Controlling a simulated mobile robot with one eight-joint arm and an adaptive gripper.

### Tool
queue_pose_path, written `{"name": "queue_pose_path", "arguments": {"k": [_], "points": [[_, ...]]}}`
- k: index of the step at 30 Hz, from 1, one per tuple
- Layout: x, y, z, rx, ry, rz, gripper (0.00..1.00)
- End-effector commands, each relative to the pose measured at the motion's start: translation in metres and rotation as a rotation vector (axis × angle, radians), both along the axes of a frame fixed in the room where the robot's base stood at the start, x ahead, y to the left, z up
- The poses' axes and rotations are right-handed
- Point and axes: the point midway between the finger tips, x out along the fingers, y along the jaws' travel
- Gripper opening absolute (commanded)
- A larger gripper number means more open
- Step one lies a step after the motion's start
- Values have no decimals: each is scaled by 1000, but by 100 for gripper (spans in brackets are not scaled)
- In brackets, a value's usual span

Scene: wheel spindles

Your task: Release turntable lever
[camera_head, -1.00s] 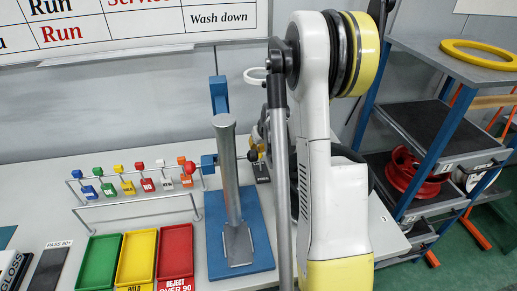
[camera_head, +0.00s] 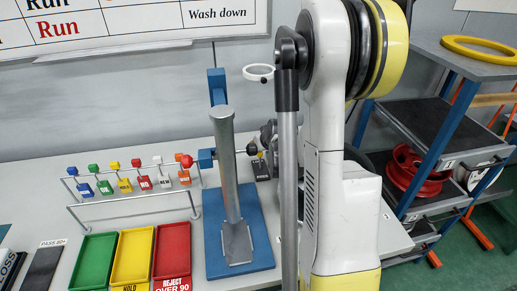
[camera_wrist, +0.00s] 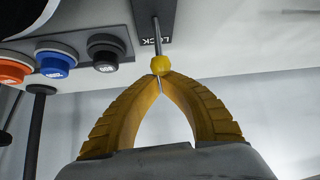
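In the wrist view a thin metal lever with a yellow ball knob (camera_wrist: 161,64) stands out from a dark plate marked LOCK (camera_wrist: 154,18). My gripper (camera_wrist: 160,76) has two yellow ribbed fingers whose tips meet right at the knob. The knob shows just beyond the tips, not clearly between them; I cannot tell whether they touch it. The turntable itself is not clearly visible.
Orange, blue (camera_wrist: 55,62) and black (camera_wrist: 103,50) push buttons sit beside the plate. In the head view a blue stand with a grey post (camera_head: 228,180), coloured trays (camera_head: 133,256) and a tag rack (camera_head: 130,182) occupy the bench. A shelf unit (camera_head: 452,110) with wheels stands right.

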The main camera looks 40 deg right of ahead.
Motion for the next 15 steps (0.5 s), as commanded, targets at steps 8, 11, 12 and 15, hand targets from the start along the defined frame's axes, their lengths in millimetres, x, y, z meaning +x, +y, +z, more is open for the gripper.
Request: {"name": "queue_pose_path", "arguments": {"k": [8, 11, 12, 15], "points": [[-19, 11, 6, 2, 5, 0, 0], [-25, 15, 7, 2, 5, 0, 0], [-26, 15, 7, 2, 5, 0, 0], [-25, 15, 8, 2, 5, 0, 0]]}}
